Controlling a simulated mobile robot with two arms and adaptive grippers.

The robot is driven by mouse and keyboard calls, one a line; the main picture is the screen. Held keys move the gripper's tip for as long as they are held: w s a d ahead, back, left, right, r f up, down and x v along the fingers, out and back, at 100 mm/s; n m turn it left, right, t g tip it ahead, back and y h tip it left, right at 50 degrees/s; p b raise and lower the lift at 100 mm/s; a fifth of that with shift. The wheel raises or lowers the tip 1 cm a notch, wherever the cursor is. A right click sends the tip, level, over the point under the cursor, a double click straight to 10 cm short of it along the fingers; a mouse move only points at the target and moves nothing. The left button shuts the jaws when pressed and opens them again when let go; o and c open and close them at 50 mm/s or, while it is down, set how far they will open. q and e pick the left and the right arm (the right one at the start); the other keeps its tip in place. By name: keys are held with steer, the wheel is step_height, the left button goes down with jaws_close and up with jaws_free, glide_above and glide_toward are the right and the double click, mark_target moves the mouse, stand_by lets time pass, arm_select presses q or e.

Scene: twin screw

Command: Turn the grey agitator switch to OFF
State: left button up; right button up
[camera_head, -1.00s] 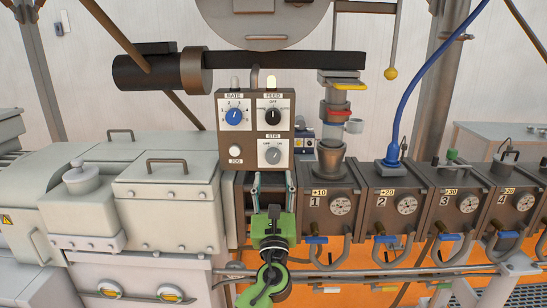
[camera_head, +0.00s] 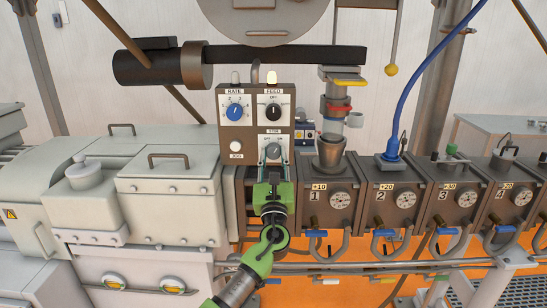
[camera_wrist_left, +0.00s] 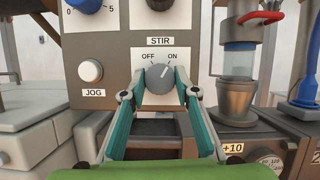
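The grey agitator switch (camera_head: 274,150) is a round knob under the STIR label on the brown control box (camera_head: 228,135). In the left wrist view the knob (camera_wrist_left: 160,77) has its pointer mark toward ON at the upper right; OFF is at the upper left. My left gripper (camera_head: 273,161) is right in front of it. In the wrist view the teal fingers (camera_wrist_left: 161,88) are apart, one on each side of the knob. I cannot tell whether they touch it. My right gripper is not in view.
The blue RATE knob (camera_head: 235,112), black FEED knob (camera_head: 273,112) and white JOG button (camera_head: 236,146) are close by on the box. A metal funnel (camera_head: 331,150) stands just right of it. Barrel blocks with gauges (camera_head: 341,199) lie below right.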

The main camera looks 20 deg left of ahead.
arm_select(q)
steer(key=shift+f+n+b, duration=0.15)
steer(key=shift+n+b, duration=0.35)
steer(key=shift+b, duration=0.15)
steer(key=n+g+y+b, duration=0.1)
steer(key=n+b, duration=0.1)
steer(key=n+y+b, duration=0.1)
steer(key=n+b, duration=0.1)
steer(key=n, duration=0.1)
steer(key=n+g+y+b, duration=0.1)
steer(key=n+b, duration=0.1)
steer(key=n, duration=0.1)
steer(key=shift+d+g+y, duration=0.2)
steer(key=shift+g+y, duration=0.1)
steer(key=shift+y, duration=0.1)
steer(key=n+g+b, duration=0.1)
steer(key=n+b, duration=0.1)
steer(key=n, duration=0.1)
steer(key=shift+y, duration=0.3)
steer(key=shift+r+n+g+b, duration=0.15)
steer(key=shift+n+g+b, duration=0.25)
steer(key=shift+n, duration=0.55)
steer(key=shift+r+n+g+b, duration=0.15)
steer(key=shift+n+g+b, duration=0.25)
steer(key=shift+n, duration=0.55)
steer(key=shift+y, duration=0.3)
steer(key=o, duration=1.1)
